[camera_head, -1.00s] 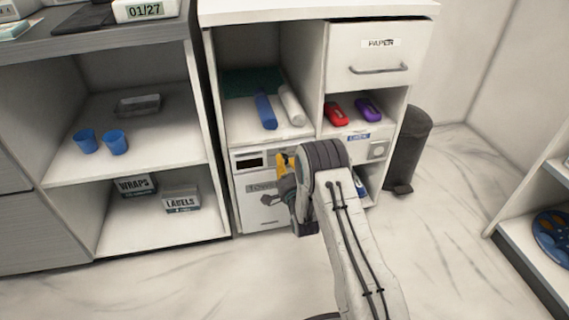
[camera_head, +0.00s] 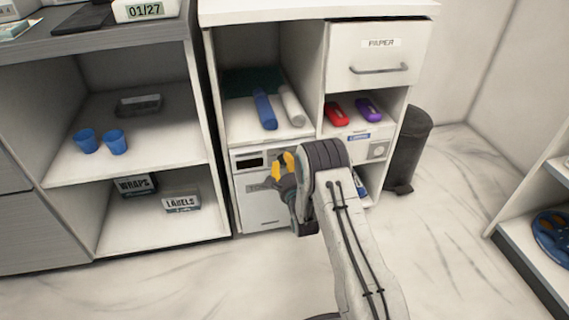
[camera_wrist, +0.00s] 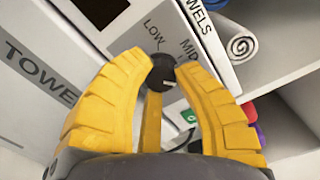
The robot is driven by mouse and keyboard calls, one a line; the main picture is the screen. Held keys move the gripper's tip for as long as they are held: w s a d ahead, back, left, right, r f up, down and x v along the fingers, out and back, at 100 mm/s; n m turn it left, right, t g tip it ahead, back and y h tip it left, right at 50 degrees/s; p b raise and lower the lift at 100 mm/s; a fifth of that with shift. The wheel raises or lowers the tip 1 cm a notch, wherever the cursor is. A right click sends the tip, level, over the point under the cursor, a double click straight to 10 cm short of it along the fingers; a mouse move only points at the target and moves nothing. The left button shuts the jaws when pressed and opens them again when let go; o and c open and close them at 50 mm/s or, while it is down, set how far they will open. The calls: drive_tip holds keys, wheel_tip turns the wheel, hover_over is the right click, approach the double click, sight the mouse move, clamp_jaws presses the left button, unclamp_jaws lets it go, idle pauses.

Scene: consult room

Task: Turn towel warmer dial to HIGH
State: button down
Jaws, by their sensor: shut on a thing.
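The towel warmer (camera_head: 262,212) is a pale box with a dark display, in the lower left bay of the white cabinet. In the wrist view its grey panel (camera_wrist: 190,22) reads LOW and MID; no HIGH label can be read. The small dark round dial (camera_wrist: 161,66) has a light mark on its lower right part. My gripper (camera_wrist: 164,72) has its yellow fingers shut on the dial, one tip on each side. In the head view my gripper (camera_head: 281,168) is at the warmer's upper right, and my wrist hides the dial.
The shelf above holds a blue roll (camera_head: 264,111) and a white roll (camera_head: 292,106). A red item (camera_head: 336,114) and a purple item (camera_head: 368,109) lie to the right. A dark bin (camera_head: 409,150) stands beside the cabinet. The floor in front is clear.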

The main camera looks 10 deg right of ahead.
drive_tip(key=shift+a+r+m, duration=0.15)
drive_tip(key=shift+m, duration=0.65)
drive_tip(key=shift+w, duration=0.1)
drive_tip(key=c, duration=1.2)
unclamp_jaws()
drive_tip(key=shift+a, duration=0.1)
drive_tip(key=o, duration=0.3)
drive_tip(key=shift+m, duration=0.3)
drive_tip(key=shift+o, duration=0.2)
drive_tip(key=shift+d, duration=0.2)
drive_tip(key=shift+s, duration=0.7)
drive_tip(key=s, duration=1)
drive_tip(key=shift+s, duration=0.35)
